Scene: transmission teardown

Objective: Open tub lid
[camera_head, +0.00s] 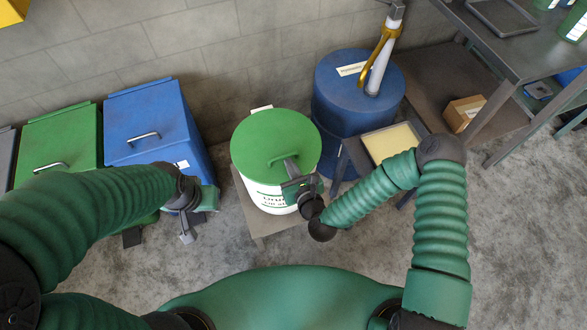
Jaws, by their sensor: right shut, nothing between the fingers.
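The white tub (262,194) stands in the middle with its round green lid (262,135) on top. The lid looks seated, with a green handle (286,157) near its middle. My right gripper (289,163) reaches in over the lid's front right edge, its fingertips at or very near the handle. It is shut with nothing held; contact with the handle is unclear. My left gripper (187,228) hangs low left of the tub, in front of the blue bin. Its finger opening is too unclear to tell. Part of the tub's front right side is hidden by my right gripper.
A blue drum (345,105) with a hand pump (380,62) stands behind right of the tub. A blue bin (150,120) and green bin (62,150) stand left. A small yellow-topped stand (392,142) and a metal table (490,45) are right.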

